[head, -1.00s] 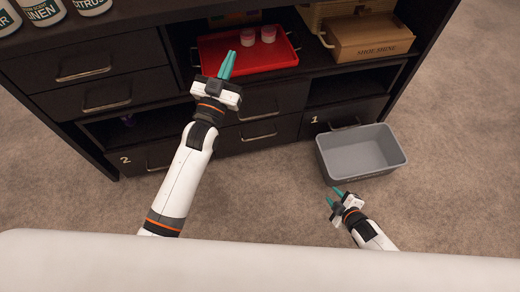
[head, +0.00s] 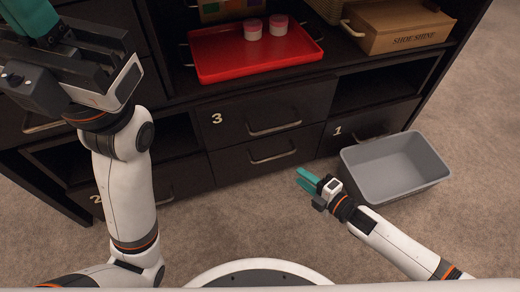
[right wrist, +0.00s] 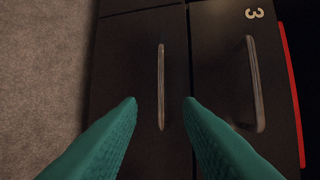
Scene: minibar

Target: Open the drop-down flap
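The dark cabinet has several closed fronts with bar handles; which one is the drop-down flap cannot be told by sight. The front marked 3 (head: 235,132) is closed, and a lower front (head: 230,168) with a bar handle (head: 273,158) sits right below it, also closed. My right gripper (head: 299,180) is open and empty, in front of the lower fronts. In the right wrist view, the lower front's handle (right wrist: 161,85) appears between the spread teal fingertips (right wrist: 159,101), apart from them. My left gripper (head: 35,15) is raised at the top left, partly cut off by the frame.
A grey bin (head: 395,170) stands on the carpet to the right, before the front marked 1 (head: 350,142). A red tray (head: 225,65) with two small tubs (head: 265,28) and a shoe shine box (head: 395,28) sit on the open shelf. Carpet is clear below the lower fronts.

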